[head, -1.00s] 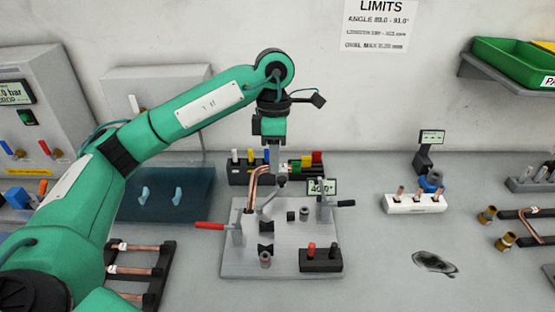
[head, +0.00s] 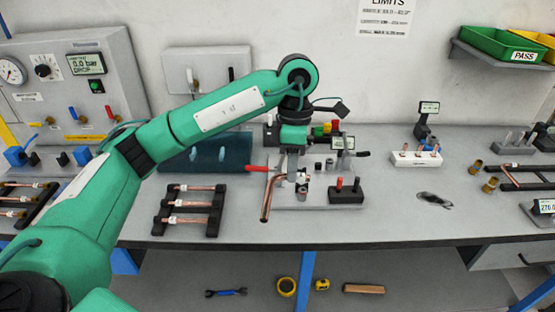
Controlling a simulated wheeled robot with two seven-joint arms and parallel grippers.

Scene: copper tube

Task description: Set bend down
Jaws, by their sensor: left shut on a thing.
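My left gripper (head: 292,172) points down and is shut on a copper bend (head: 266,203). The bend's long leg hangs down to the left of the fingers, toward the front edge of the bench. It seems clear of the grey bending fixture (head: 330,198) behind it. My arm and gripper hide part of the fixture and the upper part of the bend. My right gripper is out of view.
A black rack (head: 188,222) with several copper tubes stands left of the gripper. Another black rack (head: 510,187) with brass fittings nearby is at the right. Bare bench (head: 400,225) is free at front right.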

